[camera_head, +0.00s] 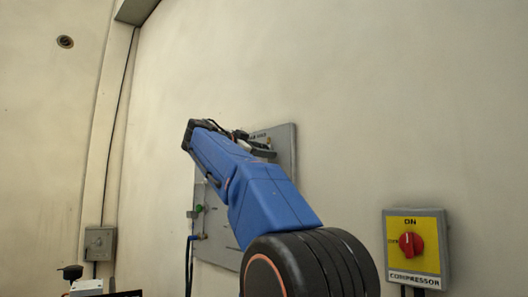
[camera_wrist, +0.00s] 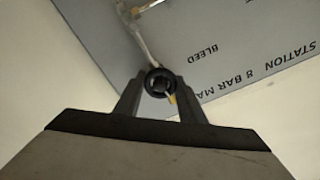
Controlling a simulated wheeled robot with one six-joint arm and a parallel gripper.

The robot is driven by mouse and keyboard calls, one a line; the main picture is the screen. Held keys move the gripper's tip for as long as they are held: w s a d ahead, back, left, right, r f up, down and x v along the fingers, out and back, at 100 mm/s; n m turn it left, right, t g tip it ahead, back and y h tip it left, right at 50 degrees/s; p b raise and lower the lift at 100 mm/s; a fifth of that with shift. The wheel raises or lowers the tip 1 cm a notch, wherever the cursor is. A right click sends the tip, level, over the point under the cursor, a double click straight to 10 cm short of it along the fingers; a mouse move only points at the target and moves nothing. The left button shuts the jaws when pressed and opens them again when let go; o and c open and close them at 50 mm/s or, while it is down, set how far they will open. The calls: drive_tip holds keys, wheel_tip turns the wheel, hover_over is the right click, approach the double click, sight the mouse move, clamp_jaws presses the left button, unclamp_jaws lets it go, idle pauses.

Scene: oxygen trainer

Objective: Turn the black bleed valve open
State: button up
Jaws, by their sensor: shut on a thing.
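In the wrist view my gripper (camera_wrist: 159,86) has its two dark fingers on either side of the round black bleed valve knob (camera_wrist: 159,82), and is shut on it. The knob sits at the end of a thin pipe by the edge of a grey panel (camera_wrist: 225,60), which is lettered BLEED and STATION 8 BAR. A small yellow piece shows just below the knob. In the head view my blue arm reaches up to the grey panel (camera_head: 283,150) on the wall and covers much of it. The knob and fingertips cannot be made out there.
A yellow compressor switch box with a red knob (camera_head: 411,243) is on the wall at right. A small grey box (camera_head: 100,243) is on the wall at left. A green fitting (camera_head: 198,209) and blue hose (camera_head: 191,255) are at the panel's left edge.

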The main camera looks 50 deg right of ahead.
drive_tip(key=n, duration=0.9)
drive_tip(key=shift+w, duration=0.15)
drive_tip(key=n, duration=0.4)
drive_tip(key=shift+n, duration=0.3)
drive_tip(key=n, duration=0.3)
drive_tip(key=shift+w+n, duration=0.1)
drive_tip(key=shift+n, duration=0.2)
drive_tip(key=n, duration=0.4)
drive_tip(key=shift+f+n, duration=0.1)
drive_tip(key=shift+n, duration=0.2)
drive_tip(key=n, duration=0.3)
drive_tip(key=shift+w+f+n, duration=0.1)
drive_tip(key=shift+n, duration=0.2)
drive_tip(key=n, duration=0.4)
drive_tip(key=shift+f+n, duration=0.1)
drive_tip(key=shift+n, duration=2.2)
drive_tip(key=shift+f, duration=0.1)
